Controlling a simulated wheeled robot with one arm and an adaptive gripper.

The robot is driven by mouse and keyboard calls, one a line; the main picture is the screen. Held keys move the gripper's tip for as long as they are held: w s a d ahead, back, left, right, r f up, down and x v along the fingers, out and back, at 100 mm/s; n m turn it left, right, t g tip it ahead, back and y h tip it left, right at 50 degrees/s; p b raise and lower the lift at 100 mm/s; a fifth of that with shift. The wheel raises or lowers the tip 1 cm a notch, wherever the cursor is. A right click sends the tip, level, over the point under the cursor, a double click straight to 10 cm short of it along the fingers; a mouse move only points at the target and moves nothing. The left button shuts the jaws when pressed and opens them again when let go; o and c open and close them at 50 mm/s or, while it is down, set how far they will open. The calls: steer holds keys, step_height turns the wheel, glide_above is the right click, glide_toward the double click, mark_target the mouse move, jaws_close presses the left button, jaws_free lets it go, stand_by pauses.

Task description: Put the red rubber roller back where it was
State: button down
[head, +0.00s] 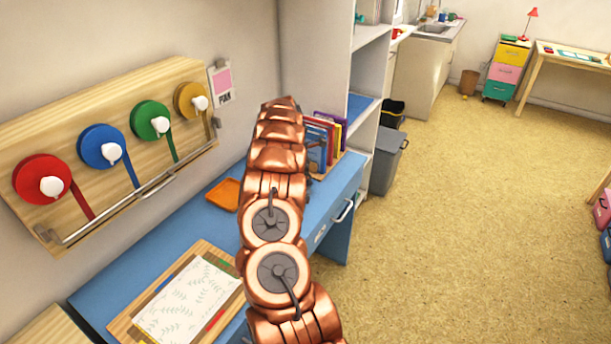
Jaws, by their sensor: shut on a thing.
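I cannot make out a red rubber roller in the head view. My copper arm rises through the middle of the picture, over the blue desk (141,252). My gripper does not show; the far end of the arm is hidden behind its own links. A wooden board (122,325) lies on the desk with a leaf-patterned sheet (188,301) on it. Thin coloured strips show around the sheet, with a red one (216,319) at its right edge. I cannot tell what these strips are.
A wall rack (120,100) holds red, blue, green and yellow ribbon reels. An orange tray (224,194) lies on the desk behind the board, left of my arm. Books (322,143) stand at the desk's far end. A grey bin (388,160) stands beyond.

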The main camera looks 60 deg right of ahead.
steer(key=shift+f, duration=0.15)
steer(key=c, duration=0.9)
jaws_free()
